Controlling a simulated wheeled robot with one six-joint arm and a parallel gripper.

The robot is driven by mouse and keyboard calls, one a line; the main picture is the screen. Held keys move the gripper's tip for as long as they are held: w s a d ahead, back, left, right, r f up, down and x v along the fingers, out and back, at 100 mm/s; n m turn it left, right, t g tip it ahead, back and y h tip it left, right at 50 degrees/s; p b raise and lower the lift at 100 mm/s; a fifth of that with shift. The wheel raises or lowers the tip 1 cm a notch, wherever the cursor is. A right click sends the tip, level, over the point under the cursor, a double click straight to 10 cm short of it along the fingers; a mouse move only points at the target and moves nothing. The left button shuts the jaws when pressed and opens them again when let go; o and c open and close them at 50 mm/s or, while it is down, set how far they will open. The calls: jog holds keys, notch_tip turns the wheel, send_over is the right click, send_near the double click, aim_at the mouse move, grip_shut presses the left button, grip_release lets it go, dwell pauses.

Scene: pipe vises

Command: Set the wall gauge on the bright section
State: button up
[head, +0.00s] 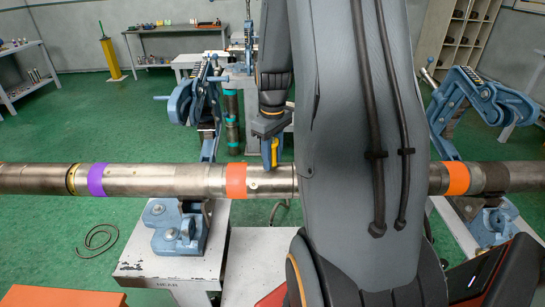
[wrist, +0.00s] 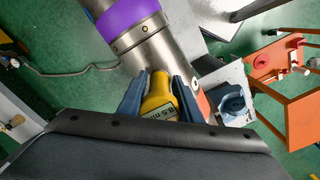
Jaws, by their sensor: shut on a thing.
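The wall gauge (head: 270,152) is a small yellow tool with a dark side. My gripper (head: 270,138) is shut on it and points down by the pipe, just right of the left orange band. In the wrist view the gauge (wrist: 160,95) sits between my two blue fingers (wrist: 160,104), its display reading about 8.5. Its nose overlaps the pipe (wrist: 155,50); I cannot tell whether it touches. The long steel pipe (head: 150,180) has a purple band (head: 96,180), orange bands (head: 236,182) and (head: 456,179), and sections of differing brightness. My arm hides its middle.
Open blue vises stand at left (head: 188,228) and right (head: 480,95) under and beside the pipe. An orange table (wrist: 290,100) bears a red object (wrist: 262,62). Shelves (head: 463,35) and workbenches (head: 175,30) line the back.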

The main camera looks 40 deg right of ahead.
aim_at(273, 141)
dwell(0.3)
jog(key=shift+r+p, duration=3)
jog(key=shift+r, duration=0.55)
jog(key=shift+s+f, duration=0.1)
